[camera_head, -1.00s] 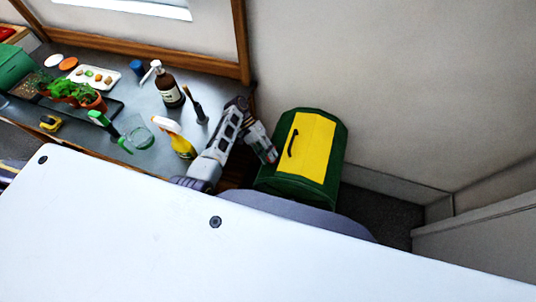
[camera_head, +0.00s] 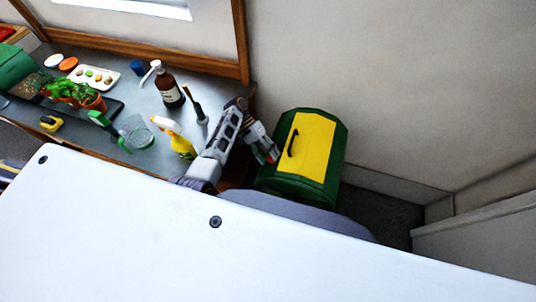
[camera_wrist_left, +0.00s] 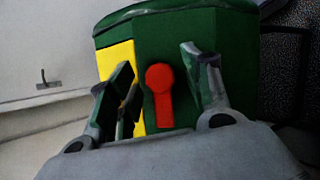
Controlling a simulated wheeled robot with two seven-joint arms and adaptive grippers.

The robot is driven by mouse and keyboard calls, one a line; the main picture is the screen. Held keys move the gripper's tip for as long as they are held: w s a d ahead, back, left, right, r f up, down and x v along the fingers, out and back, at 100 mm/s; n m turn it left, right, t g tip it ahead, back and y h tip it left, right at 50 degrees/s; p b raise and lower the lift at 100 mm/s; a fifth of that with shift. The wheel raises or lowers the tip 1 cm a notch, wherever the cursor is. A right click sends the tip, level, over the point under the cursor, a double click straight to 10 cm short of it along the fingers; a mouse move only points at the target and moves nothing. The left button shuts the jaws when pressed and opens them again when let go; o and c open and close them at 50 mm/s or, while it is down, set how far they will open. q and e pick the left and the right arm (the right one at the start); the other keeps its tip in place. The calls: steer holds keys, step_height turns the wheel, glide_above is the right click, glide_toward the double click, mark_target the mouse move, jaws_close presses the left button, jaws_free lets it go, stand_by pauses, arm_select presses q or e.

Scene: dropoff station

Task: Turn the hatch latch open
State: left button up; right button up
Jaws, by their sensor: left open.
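The hatch latch (camera_wrist_left: 160,92) is a red lever with a round head on the green front of a bin; in the left wrist view it hangs downward from its head. The bin (camera_head: 329,170) is green with a yellow lid panel (camera_head: 312,150) carrying a black handle (camera_head: 292,143). My left gripper (camera_head: 272,157) is at the bin's left side in the head view. In the left wrist view my left gripper (camera_wrist_left: 156,85) is open, with one finger on each side of the red lever and gaps between. The latch is hard to make out in the head view. My right gripper is not seen.
A grey bench (camera_head: 155,158) left of the bin holds a yellow spray bottle (camera_head: 181,146), a brown pump bottle (camera_head: 168,88), a glass bowl (camera_head: 138,132) and potted plants (camera_head: 93,100). A wall stands behind the bin. Dark floor (camera_head: 385,212) is clear to its right.

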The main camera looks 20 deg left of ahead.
arm_select(q)
steer(key=v, duration=1.2)
stand_by(0.3)
steer(key=shift+f, duration=0.1)
stand_by(0.5)
